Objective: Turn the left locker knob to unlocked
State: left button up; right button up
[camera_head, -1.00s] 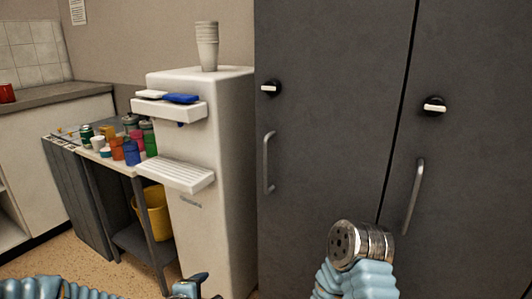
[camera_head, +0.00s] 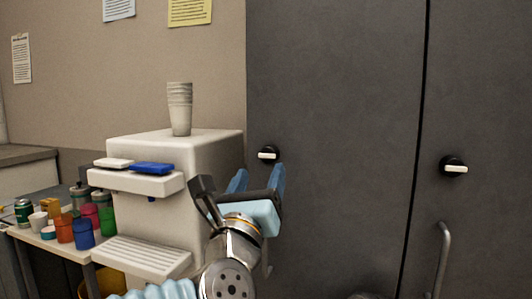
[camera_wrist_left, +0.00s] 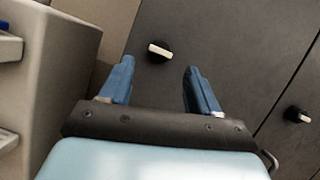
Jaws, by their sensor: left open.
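The left locker knob (camera_head: 268,154) is a black disc with a white bar handle on the left dark grey locker door (camera_head: 335,120). Its bar lies nearly level in the head view. My left gripper (camera_head: 258,178) is raised just below and left of the knob, open and empty. In the left wrist view the left knob (camera_wrist_left: 159,51) shows beyond and between the open blue fingers (camera_wrist_left: 159,82), apart from them. The right locker knob (camera_head: 453,167) has a similar white bar, and it also shows in the left wrist view (camera_wrist_left: 297,115). My right gripper is not in view.
A white dispenser (camera_head: 190,150) with a stack of cups (camera_head: 180,108) stands close left of my left gripper. A table with several coloured cups is farther left. The right door's handle (camera_head: 442,262) juts out at lower right.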

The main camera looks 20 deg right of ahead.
aim_at(268, 158)
pick_arm(q)
jog(key=p+x, duration=0.1)
jog(key=x, duration=0.4)
jog(key=shift+w+d+r+p, duration=0.1)
jog(key=shift+w+d+p, duration=0.05)
jog(key=shift+w+p, duration=0.15)
